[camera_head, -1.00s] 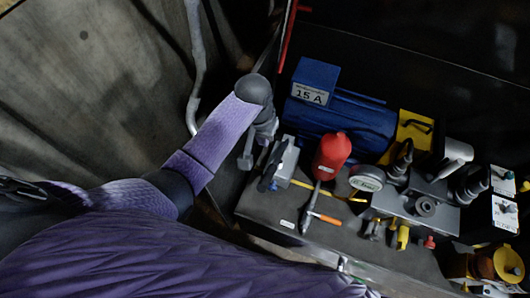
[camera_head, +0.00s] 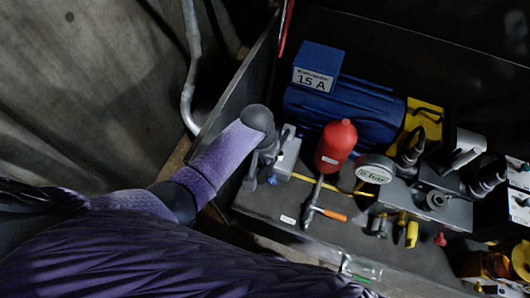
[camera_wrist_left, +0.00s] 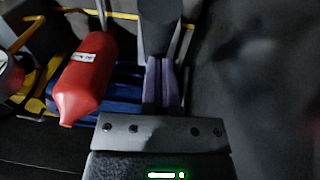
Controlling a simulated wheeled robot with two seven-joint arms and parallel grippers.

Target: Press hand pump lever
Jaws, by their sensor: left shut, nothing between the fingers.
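My left gripper (camera_head: 250,182) hangs at the left end of the dark bench, beside a grey metal block (camera_head: 285,155). In the left wrist view its purple fingers (camera_wrist_left: 162,85) are together and empty. A dark cylindrical part (camera_wrist_left: 160,25) shows just beyond the fingertips; I cannot tell whether they touch. A red cylinder (camera_head: 336,145), also in the left wrist view (camera_wrist_left: 84,78), stands to the gripper's right. A grey rod (camera_head: 312,205) with an orange piece (camera_head: 330,214) runs below it. I cannot tell for sure which part is the hand pump lever. My right gripper is not in view.
A blue motor (camera_head: 345,112) stands behind the red cylinder. A round gauge (camera_head: 374,168) and a grey valve block (camera_head: 435,208) with yellow handles (camera_head: 412,234) stand to the right. A dark panel (camera_head: 235,95) rises behind the left arm.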

